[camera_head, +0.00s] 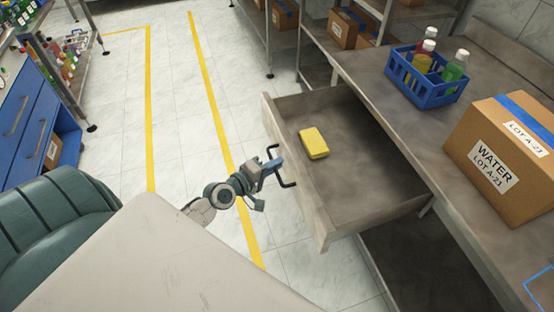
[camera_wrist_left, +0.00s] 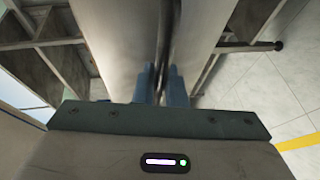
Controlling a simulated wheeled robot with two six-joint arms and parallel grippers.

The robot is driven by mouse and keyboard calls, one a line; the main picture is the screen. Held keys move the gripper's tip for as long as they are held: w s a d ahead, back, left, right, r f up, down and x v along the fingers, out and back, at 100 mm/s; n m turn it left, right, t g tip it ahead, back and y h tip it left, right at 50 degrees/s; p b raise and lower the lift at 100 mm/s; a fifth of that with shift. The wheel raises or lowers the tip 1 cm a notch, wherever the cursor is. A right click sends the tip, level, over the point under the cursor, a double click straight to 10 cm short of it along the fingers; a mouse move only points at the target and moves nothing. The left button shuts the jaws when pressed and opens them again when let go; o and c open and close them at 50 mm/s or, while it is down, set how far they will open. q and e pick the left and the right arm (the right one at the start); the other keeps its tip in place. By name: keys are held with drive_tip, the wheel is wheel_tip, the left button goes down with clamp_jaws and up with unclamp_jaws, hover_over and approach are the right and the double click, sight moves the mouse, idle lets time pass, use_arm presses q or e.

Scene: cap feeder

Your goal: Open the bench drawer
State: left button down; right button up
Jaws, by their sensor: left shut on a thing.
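The bench drawer (camera_head: 330,215) stands pulled out from under the grey bench, toward the aisle, its inside in plain sight. A yellow block (camera_head: 313,143) lies in it near the far end. A dark bar handle (camera_head: 290,183) is on the drawer's front. My left gripper (camera_head: 275,165) is at this handle and shut on it. In the left wrist view the two blue fingers (camera_wrist_left: 162,85) close around the dark bar (camera_wrist_left: 169,35) in front of the pale drawer front (camera_wrist_left: 120,40). My right gripper is in neither view.
On the bench top (camera_head: 400,115) stand a blue crate (camera_head: 425,92) with several bottles and a cardboard water box (camera_head: 505,155). A blue cabinet (camera_head: 22,115) and a bottle shelf are at the left. The tiled aisle with yellow lines (camera_head: 150,90) is clear.

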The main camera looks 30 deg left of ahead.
use_arm(q)
drive_tip(key=shift+f, duration=0.1)
drive_tip(key=c, duration=1.8)
unclamp_jaws()
drive_tip(key=shift+s, duration=0.1)
drive_tip(key=v, duration=1)
drive_tip(key=shift+s+a, duration=0.1)
drive_tip(key=shift+s, duration=0.25)
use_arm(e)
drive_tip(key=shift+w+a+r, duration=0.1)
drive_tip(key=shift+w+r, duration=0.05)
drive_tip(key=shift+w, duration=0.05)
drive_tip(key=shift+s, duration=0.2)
